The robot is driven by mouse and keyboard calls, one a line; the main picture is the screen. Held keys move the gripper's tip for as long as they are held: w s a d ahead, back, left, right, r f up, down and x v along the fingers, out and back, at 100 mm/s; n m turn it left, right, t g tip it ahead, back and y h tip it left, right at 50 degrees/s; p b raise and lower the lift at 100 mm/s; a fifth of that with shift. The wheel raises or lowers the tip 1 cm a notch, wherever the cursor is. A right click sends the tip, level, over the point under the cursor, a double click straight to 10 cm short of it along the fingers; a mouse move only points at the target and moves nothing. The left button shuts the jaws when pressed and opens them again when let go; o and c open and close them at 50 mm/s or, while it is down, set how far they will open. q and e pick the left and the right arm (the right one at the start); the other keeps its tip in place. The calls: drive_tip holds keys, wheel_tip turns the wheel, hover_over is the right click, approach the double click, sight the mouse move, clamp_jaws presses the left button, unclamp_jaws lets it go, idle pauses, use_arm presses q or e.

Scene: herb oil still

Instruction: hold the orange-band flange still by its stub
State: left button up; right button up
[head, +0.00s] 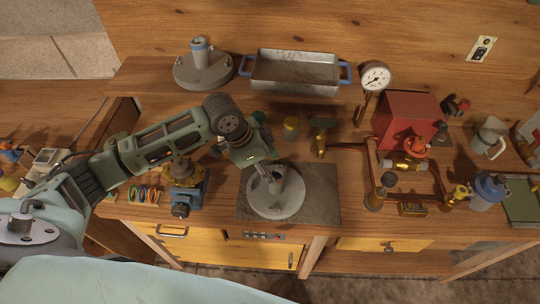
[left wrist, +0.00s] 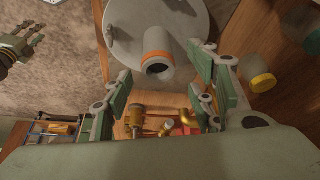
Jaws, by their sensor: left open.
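The orange-band flange (head: 277,204) lies flat on a dark slab on the bench, its stub pointing up. In the left wrist view its grey disc (left wrist: 190,20) fills the top, and the orange-banded stub (left wrist: 158,52) shows its dark open end. My left gripper (head: 268,178) is above the disc at the stub, partly covering it in the head view. In the left wrist view my left gripper (left wrist: 163,88) has its fingers apart, with the stub end just beyond the gap. Contact is not visible. A dark green gripper-like hand, seemingly my right one (left wrist: 20,45), shows at the left edge.
The dark slab (head: 318,205) has bare room around the disc. A blue vise-like tool (head: 183,195) stands left of it, and brass piping (head: 373,190) stands right. A second flange (head: 203,70) and a metal tray (head: 295,72) sit on the back shelf.

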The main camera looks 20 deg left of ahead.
use_arm(q)
drive_tip(key=f, duration=0.1)
drive_tip(key=d+f, duration=0.1)
drive_tip(key=f+p, duration=0.1)
drive_tip(key=shift+s+d+f, duration=0.1)
drive_tip(key=shift+s+d, duration=0.1)
drive_tip(key=shift+s, duration=0.05)
use_arm(e)
drive_tip(key=s+g, duration=0.1)
drive_tip(key=s, duration=0.7)
use_arm(q)
drive_tip(key=shift+w+d+f, duration=0.15)
drive_tip(key=shift+w+f, duration=0.15)
drive_tip(key=shift+f, duration=0.25)
drive_tip(key=shift+w+d+f, duration=0.15)
drive_tip(key=shift+w+f, duration=0.15)
drive_tip(key=shift+f, duration=0.25)
drive_tip(key=shift+d+f, duration=0.1)
drive_tip(key=shift+f, duration=0.25)
drive_tip(key=c, duration=0.8)
clamp_jaws()
use_arm(e)
drive_tip(key=shift+t, duration=0.3)
drive_tip(key=w, duration=0.2)
drive_tip(key=w+r, duration=0.1)
drive_tip(key=w, duration=0.1)
drive_tip(key=shift+d+r, duration=0.15)
drive_tip(key=shift+r, duration=0.05)
drive_tip(key=shift+f, duration=0.1)
